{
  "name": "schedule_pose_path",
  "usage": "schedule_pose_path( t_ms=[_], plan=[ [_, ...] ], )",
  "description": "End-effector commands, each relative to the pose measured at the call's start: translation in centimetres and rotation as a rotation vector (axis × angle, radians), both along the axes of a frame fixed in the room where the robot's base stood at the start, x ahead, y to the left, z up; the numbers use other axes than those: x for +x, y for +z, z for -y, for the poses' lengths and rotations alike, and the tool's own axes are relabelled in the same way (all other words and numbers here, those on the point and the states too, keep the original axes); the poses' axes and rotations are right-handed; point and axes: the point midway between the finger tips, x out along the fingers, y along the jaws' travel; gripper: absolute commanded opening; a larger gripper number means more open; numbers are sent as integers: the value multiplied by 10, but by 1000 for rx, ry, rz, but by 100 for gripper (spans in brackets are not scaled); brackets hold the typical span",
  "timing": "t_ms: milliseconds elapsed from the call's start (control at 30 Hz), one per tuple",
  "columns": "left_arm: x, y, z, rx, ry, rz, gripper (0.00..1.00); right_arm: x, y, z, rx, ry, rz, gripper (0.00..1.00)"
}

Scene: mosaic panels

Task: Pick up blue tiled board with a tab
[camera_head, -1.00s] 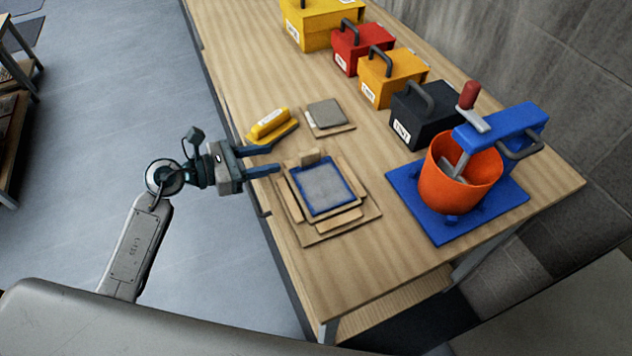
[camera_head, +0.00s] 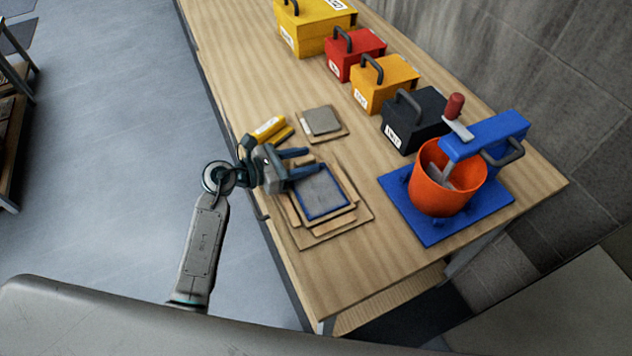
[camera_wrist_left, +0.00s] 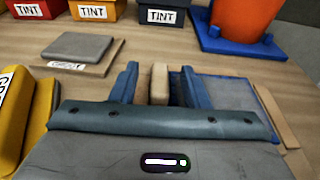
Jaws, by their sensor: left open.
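The blue tiled board (camera_head: 322,192) has a blue rim and a grey face. It lies flat in a wooden frame on the table. Its wooden tab (camera_wrist_left: 159,84) shows in the left wrist view between my two fingers; in the head view my gripper hides it. My left gripper (camera_head: 309,162) is open at the board's far left edge, with one finger on each side of the tab. It also shows in the left wrist view (camera_wrist_left: 158,88). I cannot tell whether the fingers touch the tab. My right gripper is not in view.
A grey tile on a wooden board (camera_head: 341,136) and a yellow tool (camera_head: 270,128) lie just beyond the gripper. An orange bucket (camera_head: 440,190) stands on a blue base (camera_head: 400,208) at right. Boxes with handles line the table's back. The table's front (camera_head: 350,275) is clear.

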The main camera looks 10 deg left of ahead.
Motion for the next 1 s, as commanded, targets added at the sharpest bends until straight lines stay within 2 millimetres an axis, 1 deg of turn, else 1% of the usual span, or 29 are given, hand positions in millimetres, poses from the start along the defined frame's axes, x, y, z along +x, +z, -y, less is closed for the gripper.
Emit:
schedule_pose_path(
  t_ms=[33,100,333,467,500,533,567,867,1000],
  plan=[
    [2,0,4,-1,-1,-2,42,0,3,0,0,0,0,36],
    [4,-1,6,-1,-1,-1,42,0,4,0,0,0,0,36],
    [4,-3,6,1,-1,-1,42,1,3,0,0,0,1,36],
    [4,-3,6,1,-1,-1,16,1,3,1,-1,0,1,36],
    [4,-3,6,1,-1,-1,8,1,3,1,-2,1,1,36],
    [4,-3,6,1,-1,-1,3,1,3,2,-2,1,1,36],
    [4,-3,6,1,-1,-1,0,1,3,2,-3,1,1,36],
    [4,-1,6,-1,0,1,0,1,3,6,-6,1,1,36],
    [4,3,6,0,-1,1,0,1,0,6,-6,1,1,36]
  ],
)
